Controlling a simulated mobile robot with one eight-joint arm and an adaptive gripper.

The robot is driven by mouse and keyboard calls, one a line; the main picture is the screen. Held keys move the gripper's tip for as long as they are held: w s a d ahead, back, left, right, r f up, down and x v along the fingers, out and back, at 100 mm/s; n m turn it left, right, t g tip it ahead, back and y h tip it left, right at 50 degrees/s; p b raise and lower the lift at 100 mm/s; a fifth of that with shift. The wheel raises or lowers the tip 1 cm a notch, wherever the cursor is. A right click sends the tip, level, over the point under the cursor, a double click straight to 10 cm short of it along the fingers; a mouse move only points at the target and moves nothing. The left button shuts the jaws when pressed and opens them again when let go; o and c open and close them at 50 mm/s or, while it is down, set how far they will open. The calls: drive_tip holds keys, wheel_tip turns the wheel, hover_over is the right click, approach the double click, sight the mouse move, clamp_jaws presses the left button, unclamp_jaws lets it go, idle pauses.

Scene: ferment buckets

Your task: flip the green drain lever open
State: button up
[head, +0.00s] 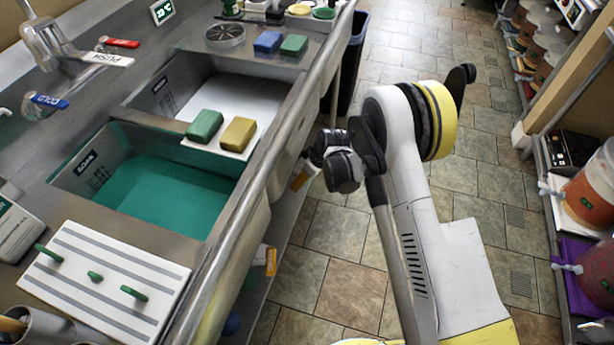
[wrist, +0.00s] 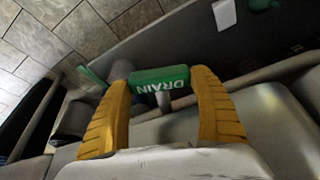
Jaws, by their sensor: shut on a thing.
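In the wrist view, the green lever (wrist: 160,78) has a block-shaped handle marked DRAIN, which appears upside down. It joins a grey metal stem below it. My gripper (wrist: 160,82) has its two yellow ribbed fingers on either side of the handle and is shut on it. Whether the lever stands open or closed I cannot tell. In the head view, my arm is bent down beside the sink's front edge, and neither my gripper nor the lever can be made out there.
The head view shows a metal sink counter with a rail (head: 262,170). Its near basin holds green liquid (head: 165,195). A white striped board (head: 105,280) lies on the counter. Tiled floor (head: 345,230) is open beside the sink. Shelves with orange buckets (head: 590,195) stand at right.

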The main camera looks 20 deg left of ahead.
drive_tip(key=shift+s+a, duration=0.1)
drive_tip(key=shift+s, duration=0.1)
drive_tip(key=o, duration=1.4)
drive_tip(key=shift+s, duration=0.1)
drive_tip(key=shift+o, duration=0.2)
drive_tip(key=shift+r, duration=0.1)
drive_tip(key=v, duration=1.1)
drive_tip(key=shift+r, duration=0.4)
